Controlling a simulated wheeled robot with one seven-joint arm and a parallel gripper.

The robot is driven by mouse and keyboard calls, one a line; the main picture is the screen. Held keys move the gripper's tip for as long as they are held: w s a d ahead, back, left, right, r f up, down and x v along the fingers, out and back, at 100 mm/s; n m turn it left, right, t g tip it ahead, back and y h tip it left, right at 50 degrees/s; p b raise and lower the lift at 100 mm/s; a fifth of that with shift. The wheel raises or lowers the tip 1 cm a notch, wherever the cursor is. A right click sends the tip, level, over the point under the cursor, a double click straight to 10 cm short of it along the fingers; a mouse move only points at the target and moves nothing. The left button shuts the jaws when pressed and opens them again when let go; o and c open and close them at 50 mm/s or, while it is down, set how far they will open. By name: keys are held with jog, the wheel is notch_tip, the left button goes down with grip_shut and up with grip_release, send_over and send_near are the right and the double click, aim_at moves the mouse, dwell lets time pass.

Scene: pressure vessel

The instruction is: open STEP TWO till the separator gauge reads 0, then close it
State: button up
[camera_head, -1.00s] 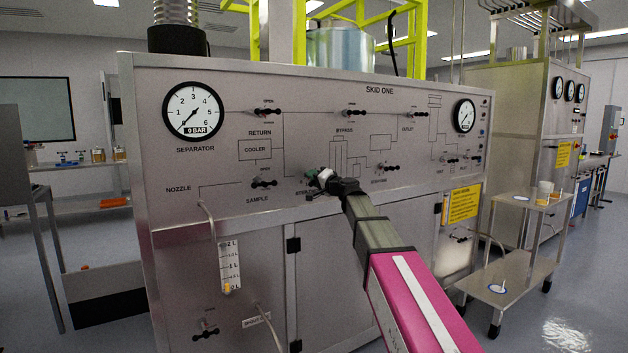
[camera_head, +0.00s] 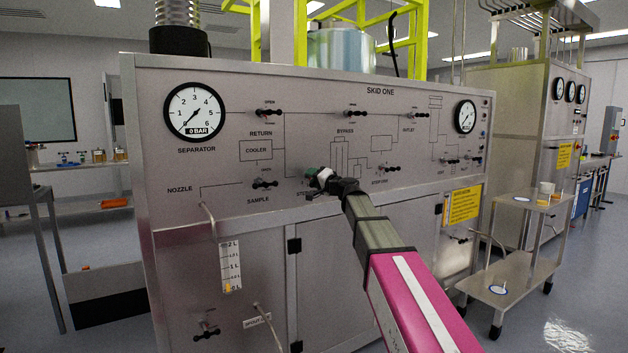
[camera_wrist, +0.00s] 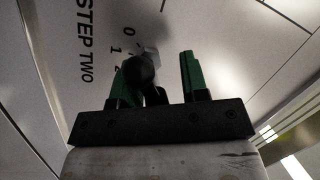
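The separator gauge (camera_head: 195,110) at the panel's upper left has its needle at the 0 mark, and its small window reads 0 BAR. The STEP TWO lettering (camera_wrist: 85,40) shows on the panel in the wrist view, beside a small 0, 1, 2 scale. The dark rounded STEP TWO handle (camera_wrist: 142,70) stands between my green fingers, close against the left one. My gripper (camera_wrist: 163,78) is open, with a clear gap between the handle and the right finger. In the head view my gripper (camera_head: 318,180) is at the panel and hides most of the handle.
Other black valve handles sit nearby: RETURN (camera_head: 267,112), SAMPLE (camera_head: 265,184) and BYPASS (camera_head: 355,113). A sight tube (camera_head: 230,268) hangs below the panel's ledge. A steel cart (camera_head: 515,270) stands at the right, with open floor around it.

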jog(key=shift+d+f, duration=0.1)
jog(key=shift+d, duration=0.1)
jog(key=v, duration=1)
jog(key=shift+s, duration=0.3)
jog(key=shift+o, duration=0.2)
jog(key=shift+d, duration=0.1)
jog(key=w+a+n, duration=0.1)
jog(key=w+a, duration=0.1)
jog(key=w+a+n+g, duration=0.1)
jog(key=w+a, duration=0.1)
jog(key=w+a+r+n+g, duration=0.1)
jog(key=w+a, duration=0.1)
jog(key=shift+w, duration=0.3)
